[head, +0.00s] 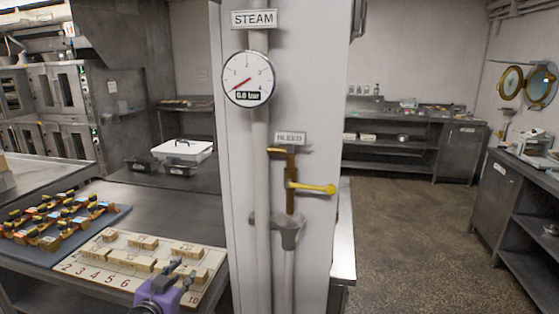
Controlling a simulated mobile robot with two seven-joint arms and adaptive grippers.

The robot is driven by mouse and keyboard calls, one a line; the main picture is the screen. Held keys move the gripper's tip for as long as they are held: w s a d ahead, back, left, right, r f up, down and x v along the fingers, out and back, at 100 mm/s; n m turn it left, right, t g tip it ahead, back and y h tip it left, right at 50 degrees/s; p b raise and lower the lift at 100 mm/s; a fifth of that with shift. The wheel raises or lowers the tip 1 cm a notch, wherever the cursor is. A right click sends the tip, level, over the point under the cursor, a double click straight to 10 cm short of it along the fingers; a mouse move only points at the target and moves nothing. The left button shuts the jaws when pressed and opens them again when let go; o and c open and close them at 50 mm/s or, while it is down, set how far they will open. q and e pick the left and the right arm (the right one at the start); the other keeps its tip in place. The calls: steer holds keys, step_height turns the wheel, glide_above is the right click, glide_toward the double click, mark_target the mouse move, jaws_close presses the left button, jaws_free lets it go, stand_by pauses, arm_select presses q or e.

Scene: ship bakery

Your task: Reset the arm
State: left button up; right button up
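My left gripper (181,273) has a purple body and dark grey fingers. It comes in at the bottom of the head view, over the near right part of a pale numbered board (75,268). Its fingertips look apart, with nothing clearly held between them. Wooden blocks (143,242) lie on the board, some just beyond and beside the fingers. The gripper hides part of the board's front edge. My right gripper is not in view.
A blue mat (62,251) with several yellow and black pieces lies left of the board. A white column with a steam gauge (248,79) and a yellow bleed valve lever (312,188) stands close on the right. Open floor (420,240) lies beyond it.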

arm_select(q)
steer(key=s+d+f+n+g, duration=0.1)
steer(key=s+d+f+g, duration=0.1)
steer(key=s+f, duration=0.7)
steer(key=s+d+f+n+g, duration=0.1)
steer(key=s+d+f+g, duration=0.1)
steer(key=s+f, duration=0.7)
steer(key=s+d+f+n+g+y, duration=0.1)
steer(key=s+f, duration=0.7)
steer(key=s, duration=1.2)
steer(key=shift+s+d+f+g, duration=0.4)
steer(key=shift+d+g, duration=0.1)
steer(key=shift+d, duration=0.7)
steer(key=shift+d, duration=0.1)
